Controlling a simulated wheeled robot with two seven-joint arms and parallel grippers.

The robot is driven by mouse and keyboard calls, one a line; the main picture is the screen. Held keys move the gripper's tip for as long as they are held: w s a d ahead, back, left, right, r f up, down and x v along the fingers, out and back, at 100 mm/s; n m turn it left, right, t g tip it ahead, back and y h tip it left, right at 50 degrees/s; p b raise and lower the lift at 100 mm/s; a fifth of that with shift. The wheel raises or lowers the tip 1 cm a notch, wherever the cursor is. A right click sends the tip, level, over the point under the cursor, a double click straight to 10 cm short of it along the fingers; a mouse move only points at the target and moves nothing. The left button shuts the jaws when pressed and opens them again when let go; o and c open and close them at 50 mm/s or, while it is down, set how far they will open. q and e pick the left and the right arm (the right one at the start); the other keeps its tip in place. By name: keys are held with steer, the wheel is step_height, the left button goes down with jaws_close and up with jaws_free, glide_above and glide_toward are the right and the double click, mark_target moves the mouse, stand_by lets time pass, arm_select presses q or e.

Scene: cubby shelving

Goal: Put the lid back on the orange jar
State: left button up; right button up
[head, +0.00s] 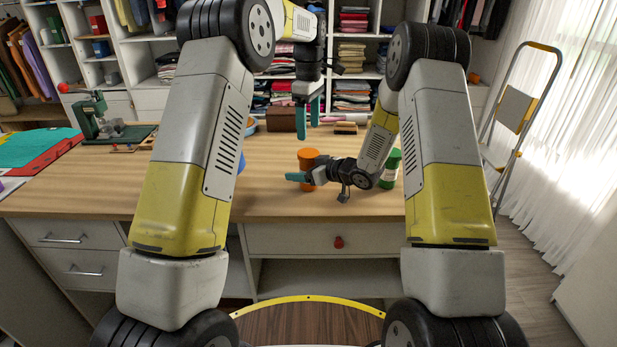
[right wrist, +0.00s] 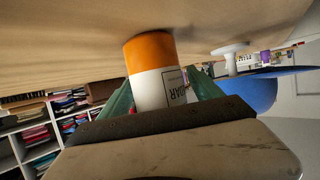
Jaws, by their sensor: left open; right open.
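The orange jar (head: 308,154) stands upright on the table, partly hidden by my right gripper. In the right wrist view the jar's orange part (right wrist: 150,52) and white label (right wrist: 158,90) show inverted. My right gripper (head: 296,177) is low and sideways, with its teal fingers open on either side of the jar. I cannot tell whether they touch it. My left gripper (head: 308,118) is open and empty, pointing down above the table behind the jar. I cannot make out a separate lid, and whether the jar's top is covered is unclear.
A green jar (head: 391,166) stands right of my right gripper. A brown box (head: 281,120) and a small wooden block (head: 346,128) lie at the back. A blue bowl (right wrist: 262,92) is nearby. A green machine (head: 92,117) stands at the left.

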mark_target(308, 152)
jaws_close()
arm_select(q)
steer(key=n, duration=0.4)
stand_by(0.4)
steer(key=shift+f, duration=4)
